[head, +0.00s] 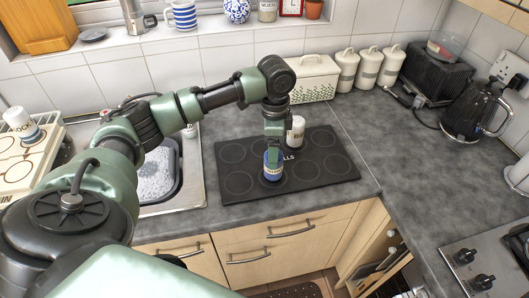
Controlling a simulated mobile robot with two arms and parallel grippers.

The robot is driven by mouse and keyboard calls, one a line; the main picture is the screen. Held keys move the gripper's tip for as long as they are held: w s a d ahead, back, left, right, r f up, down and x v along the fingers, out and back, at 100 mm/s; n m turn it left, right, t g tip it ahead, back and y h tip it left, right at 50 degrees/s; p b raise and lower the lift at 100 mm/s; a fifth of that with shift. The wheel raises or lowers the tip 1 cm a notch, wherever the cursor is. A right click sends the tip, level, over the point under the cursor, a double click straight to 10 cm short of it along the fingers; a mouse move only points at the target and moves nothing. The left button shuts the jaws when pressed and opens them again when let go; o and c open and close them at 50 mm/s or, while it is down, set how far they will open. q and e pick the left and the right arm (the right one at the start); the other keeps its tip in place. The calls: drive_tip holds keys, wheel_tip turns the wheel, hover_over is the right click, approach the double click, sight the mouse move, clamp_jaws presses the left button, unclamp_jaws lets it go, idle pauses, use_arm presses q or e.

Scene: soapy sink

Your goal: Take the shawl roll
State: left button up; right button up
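A blue roll (272,170) with a pale label band stands upright near the middle of the black mat (329,165) with round marks; the label is too small to read. A white roll (297,128) with dark lettering, partly hidden by my gripper, stands behind it to the right. I cannot tell which one is the shawl roll. My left gripper (273,153) points down over the blue roll, with its fingers overlapping the roll's upper part. Whether it grips the roll is unclear. My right gripper is not in view.
The sink (158,178) with suds lies left of the mat. A pale board (28,160) with circles, bearing a white-and-blue roll (18,121), is at far left. A white bin (315,80), canisters (369,68) and a black kettle (474,108) stand behind. The counter right of the mat is clear.

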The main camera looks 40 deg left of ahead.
use_arm(q)
drive_tip(key=f+p, duration=0.1)
drive_tip(key=f, duration=0.2)
drive_tip(key=shift+s+d+p, duration=0.15)
drive_tip(key=shift+d+p, duration=0.2)
drive_tip(key=shift+p, duration=0.05)
wheel_tip(320, 180, down, 2)
drive_tip(key=shift+a+f+p, duration=0.1)
drive_tip(key=shift+f+p, duration=0.15)
drive_tip(key=shift+p, duration=0.05)
drive_tip(key=shift+f, duration=0.35)
drive_tip(key=shift+c, duration=0.8)
drive_tip(key=c, duration=1.5)
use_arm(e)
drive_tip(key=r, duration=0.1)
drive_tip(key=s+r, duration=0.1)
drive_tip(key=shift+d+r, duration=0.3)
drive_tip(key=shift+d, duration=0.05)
use_arm(q)
drive_tip(key=shift+o, duration=0.2)
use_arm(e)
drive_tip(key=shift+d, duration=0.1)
